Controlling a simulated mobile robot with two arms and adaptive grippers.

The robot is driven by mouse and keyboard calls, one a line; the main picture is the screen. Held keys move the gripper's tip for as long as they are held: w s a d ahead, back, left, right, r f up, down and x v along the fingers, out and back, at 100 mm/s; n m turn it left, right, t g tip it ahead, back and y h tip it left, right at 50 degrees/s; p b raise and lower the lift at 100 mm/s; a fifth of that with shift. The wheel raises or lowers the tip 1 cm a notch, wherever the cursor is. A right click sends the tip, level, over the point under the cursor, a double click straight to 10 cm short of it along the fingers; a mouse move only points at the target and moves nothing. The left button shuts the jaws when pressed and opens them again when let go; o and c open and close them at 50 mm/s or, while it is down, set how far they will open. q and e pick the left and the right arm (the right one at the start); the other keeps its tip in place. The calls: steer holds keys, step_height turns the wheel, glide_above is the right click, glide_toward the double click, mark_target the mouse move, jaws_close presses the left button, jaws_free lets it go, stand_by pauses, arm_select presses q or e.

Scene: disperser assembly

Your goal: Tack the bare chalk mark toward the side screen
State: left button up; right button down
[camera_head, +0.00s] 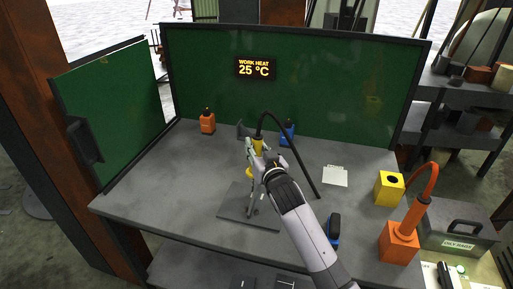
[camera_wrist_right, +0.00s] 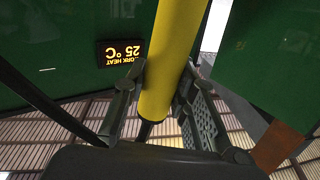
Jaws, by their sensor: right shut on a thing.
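My right gripper (camera_head: 256,158) is shut on a yellow torch-like tool (camera_wrist_right: 172,60), above the middle of the bench. A black hose arches from the tool's top and comes down to the right. The yellow handle runs between both fingers in the right wrist view. Below the gripper, a flat grey plate (camera_head: 234,213) lies on the bench with a thin upright part on it, partly hidden by my arm. The green side screen (camera_head: 112,100) stands at the bench's left edge. My left gripper is not in view.
An orange bottle (camera_head: 208,123) and a blue bottle (camera_head: 287,134) stand at the back. White sheets (camera_head: 335,176), a yellow box (camera_head: 388,188) and an orange tool stand (camera_head: 399,243) are to the right. The display (camera_head: 255,69) reads 25 °C. The bench's left side is clear.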

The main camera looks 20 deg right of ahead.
mark_target(256, 136)
steer(key=shift+f+b, duration=0.4)
steer(key=shift+f, duration=0.2)
stand_by(0.4)
steer(key=shift+f, duration=0.1)
stand_by(1.1)
step_height(256, 136, up, 9)
steer(key=p, duration=0.9)
steer(key=shift+r+p, duration=0.2)
steer(key=shift+p, duration=0.1)
steer(key=shift+f, duration=0.15)
